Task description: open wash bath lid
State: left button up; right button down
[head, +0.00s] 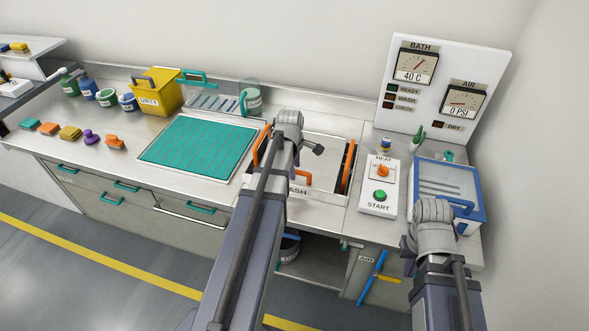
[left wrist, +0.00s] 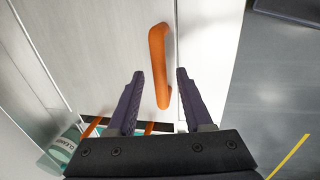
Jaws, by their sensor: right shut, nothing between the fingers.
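The wash bath (head: 328,190) is set in the bench, with a WASH label on its front edge. Its pale lid (head: 325,150) looks flat and closed, partly behind my left arm. An orange handle (head: 298,178) is at the lid's front; in the left wrist view the orange handle (left wrist: 157,55) shows at full length. My left gripper (left wrist: 160,76) is open, its fingers apart on either side of the handle's lower part in the picture; I cannot tell any contact. In the head view its fingers are hidden by the arm. My right gripper (head: 434,212) is shut and empty by the blue-framed box, fingers mostly hidden.
Dark rims with orange handles (head: 347,168) flank the lid. A HEAT/START control box (head: 380,200) and a blue-framed clear box (head: 455,185) stand right. A teal mat (head: 195,145) lies left. A gauge panel (head: 440,85) stands behind.

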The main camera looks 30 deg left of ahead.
pick_arm(q)
grip_shut()
dwell(1.2)
